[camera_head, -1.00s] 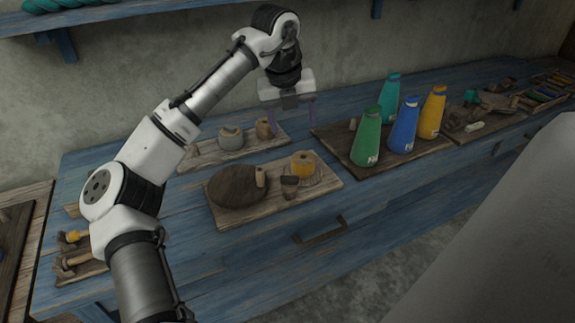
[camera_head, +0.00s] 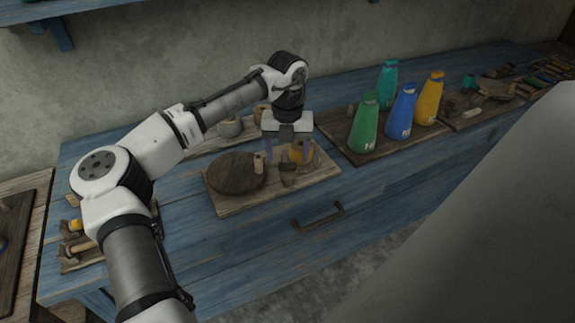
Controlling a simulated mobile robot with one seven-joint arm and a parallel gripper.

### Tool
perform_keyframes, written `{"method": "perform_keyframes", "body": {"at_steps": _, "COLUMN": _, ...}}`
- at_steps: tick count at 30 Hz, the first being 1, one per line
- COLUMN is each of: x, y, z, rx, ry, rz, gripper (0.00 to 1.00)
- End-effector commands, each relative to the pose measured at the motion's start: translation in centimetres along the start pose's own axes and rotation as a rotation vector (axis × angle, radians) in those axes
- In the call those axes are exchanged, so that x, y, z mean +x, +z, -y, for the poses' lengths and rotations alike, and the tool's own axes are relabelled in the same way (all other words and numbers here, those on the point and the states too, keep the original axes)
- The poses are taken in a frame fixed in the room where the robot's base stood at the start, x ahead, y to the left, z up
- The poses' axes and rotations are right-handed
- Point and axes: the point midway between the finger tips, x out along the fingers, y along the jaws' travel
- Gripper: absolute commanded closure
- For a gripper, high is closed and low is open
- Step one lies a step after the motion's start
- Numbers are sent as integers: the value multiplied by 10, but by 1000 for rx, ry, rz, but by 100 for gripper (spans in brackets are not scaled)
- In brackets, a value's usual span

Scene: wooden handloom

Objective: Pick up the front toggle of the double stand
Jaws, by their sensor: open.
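My gripper (camera_head: 289,156) is open and pointing down, its two purple fingers spread above the front wooden board (camera_head: 235,206). On this board are a dark round disc (camera_head: 234,174), a small pale peg (camera_head: 259,164), a small dark brown toggle-like piece (camera_head: 288,176) and a yellow-orange spool (camera_head: 298,152). The dark piece lies just below and between the fingers in the picture, in front of the spool. The gripper hides part of the spool. I cannot tell whether the fingers touch anything. Which part is the double stand is not clear at this size.
Behind, another board holds small pots (camera_head: 230,127), partly hidden by my arm. To the right, green (camera_head: 365,124), teal (camera_head: 388,80), blue (camera_head: 401,115) and yellow (camera_head: 430,98) cones stand on a board. Wooden-handled tools (camera_head: 80,247) lie at left. A drawer handle (camera_head: 318,216) is on the bench front.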

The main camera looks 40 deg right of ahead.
Motion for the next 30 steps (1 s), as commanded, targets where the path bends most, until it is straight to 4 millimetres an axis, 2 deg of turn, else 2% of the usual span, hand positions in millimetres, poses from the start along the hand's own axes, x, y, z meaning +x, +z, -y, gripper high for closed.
{"method": "perform_keyframes", "body": {"at_steps": 7, "x": 29, "y": 2, "z": -1, "rx": 0, "ry": 1, "rz": -1, "gripper": 33}}
{"method": "perform_keyframes", "body": {"at_steps": 15, "x": 32, "y": 2, "z": 0, "rx": 0, "ry": 0, "rz": 1, "gripper": 33}}
{"method": "perform_keyframes", "body": {"at_steps": 26, "x": 32, "y": 2, "z": 0, "rx": 0, "ry": 0, "rz": 1, "gripper": 80}}
{"method": "perform_keyframes", "body": {"at_steps": 30, "x": 32, "y": 2, "z": 0, "rx": 0, "ry": 0, "rz": 1, "gripper": 84}}
